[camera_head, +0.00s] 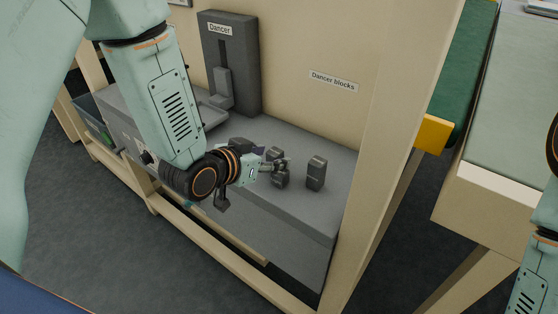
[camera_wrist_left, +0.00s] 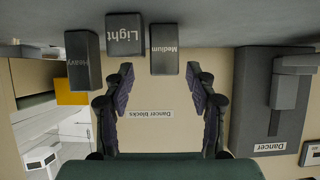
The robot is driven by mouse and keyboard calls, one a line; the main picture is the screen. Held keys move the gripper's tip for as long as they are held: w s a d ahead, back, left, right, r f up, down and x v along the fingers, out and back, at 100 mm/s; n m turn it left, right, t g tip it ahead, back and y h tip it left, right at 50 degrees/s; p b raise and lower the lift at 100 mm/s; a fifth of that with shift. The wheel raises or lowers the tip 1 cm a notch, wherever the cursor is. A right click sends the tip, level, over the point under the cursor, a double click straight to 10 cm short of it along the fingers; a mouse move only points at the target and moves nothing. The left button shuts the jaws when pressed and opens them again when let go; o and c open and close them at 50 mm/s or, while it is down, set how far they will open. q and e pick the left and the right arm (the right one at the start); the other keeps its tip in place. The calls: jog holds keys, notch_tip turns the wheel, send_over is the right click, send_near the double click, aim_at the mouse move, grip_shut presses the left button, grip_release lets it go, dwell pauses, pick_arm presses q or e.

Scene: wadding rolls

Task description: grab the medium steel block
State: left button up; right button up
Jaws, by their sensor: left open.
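The medium steel block (camera_wrist_left: 164,62), a dark grey block labelled "Medium", shows in the left wrist view, which is upside down. It lies in line with the gap between my left gripper's fingertips (camera_wrist_left: 160,80), beyond them, and nothing is gripped. My left gripper (camera_head: 278,165) is open, low over the grey ledge in the head view, among small dark shapes. There I cannot tell the medium block from the fingers and other blocks. My right gripper is outside the views; only part of that arm shows at the right edge.
The light block (camera_wrist_left: 125,36) stands beside the medium one, and the heavy block (camera_wrist_left: 82,60) is farther left. The grey Dancer unit (camera_head: 232,60) stands on the ledge (camera_head: 290,208) against the beige panel. A beige post (camera_head: 385,150) bounds the ledge's right end.

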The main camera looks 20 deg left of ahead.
aim_at(272, 154)
pick_arm(q)
jog(key=shift+w+f+b, duration=0.2)
jog(key=shift+w+f, duration=0.15)
jog(key=shift+w, duration=0.3)
jog(key=shift+w+f+b, duration=0.15)
jog(key=shift+w+f, duration=0.15)
jog(key=shift+w, duration=0.3)
jog(key=shift+w+d, duration=0.35)
jog(key=shift+s+a, duration=0.15)
jog(key=shift+a, duration=0.05)
jog(key=c, duration=0.4)
jog(key=shift+d, duration=0.15)
jog(key=c, duration=0.4)
grip_shut()
